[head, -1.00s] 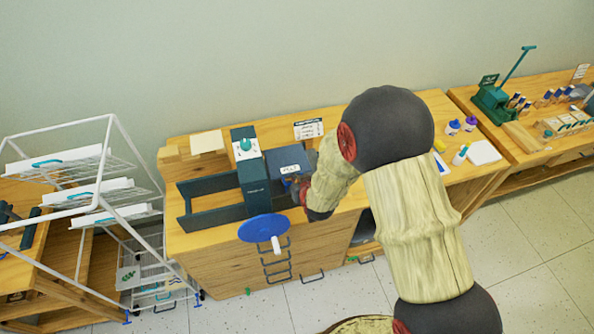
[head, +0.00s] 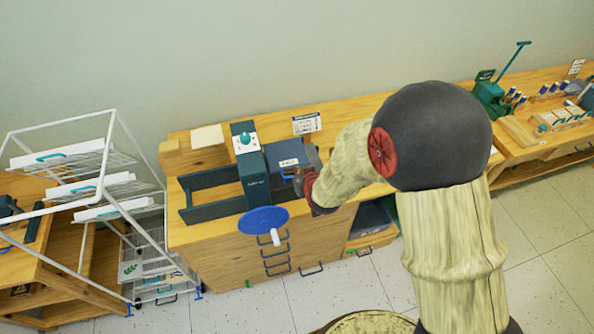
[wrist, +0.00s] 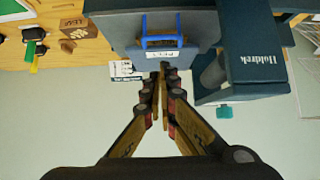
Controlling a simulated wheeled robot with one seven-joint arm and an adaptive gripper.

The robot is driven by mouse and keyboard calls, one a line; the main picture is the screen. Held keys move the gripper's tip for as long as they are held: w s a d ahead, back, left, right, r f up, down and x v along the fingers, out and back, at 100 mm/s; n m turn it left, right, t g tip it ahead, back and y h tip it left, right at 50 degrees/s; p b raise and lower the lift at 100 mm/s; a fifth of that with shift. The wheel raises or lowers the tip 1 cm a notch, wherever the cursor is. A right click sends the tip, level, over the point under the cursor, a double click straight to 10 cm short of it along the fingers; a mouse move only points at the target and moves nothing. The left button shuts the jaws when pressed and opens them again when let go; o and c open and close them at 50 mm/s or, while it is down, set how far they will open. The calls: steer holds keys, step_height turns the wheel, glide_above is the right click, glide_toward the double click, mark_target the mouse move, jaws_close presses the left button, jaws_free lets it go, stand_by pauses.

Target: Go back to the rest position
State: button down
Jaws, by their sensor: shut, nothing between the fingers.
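My gripper shows in the wrist view (wrist: 160,75) with its two fingers together and nothing between them. Its fingertips are close to a dark blue-grey box (wrist: 110,25) with a blue handle (wrist: 162,32) and a small white label; I cannot tell if they touch. In the head view my arm reaches over the wooden cabinet (head: 225,245), and the gripper end (head: 312,170) is beside the same box (head: 287,155), on its right side. The fingertips are hard to make out there.
A dark green press (head: 252,175) with a blue handwheel (head: 263,220) stands left of the box. A white wire drying rack (head: 95,165) is at the left. Another wooden bench (head: 535,150) with tools is at the right. Tiled floor (head: 545,240) is clear at lower right.

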steer(key=s+d+f+g+h, duration=0.1)
steer(key=s+d+g, duration=0.15)
steer(key=s, duration=0.45)
steer(key=s+d+f+g, duration=0.1)
steer(key=s+g, duration=0.2)
steer(key=s, duration=0.5)
steer(key=s+d+r+m+t+h+b, duration=0.1)
steer(key=s+d+r+m+b, duration=0.2)
steer(key=s+d+r+b, duration=1)
step_height(320, 180, up, 2)
steer(key=s+d, duration=0.1)
steer(key=s, duration=0.1)
steer(key=shift+s+d+r+h, duration=0.15)
steer(key=shift+s+d+h, duration=0.15)
steer(key=shift+h, duration=0.1)
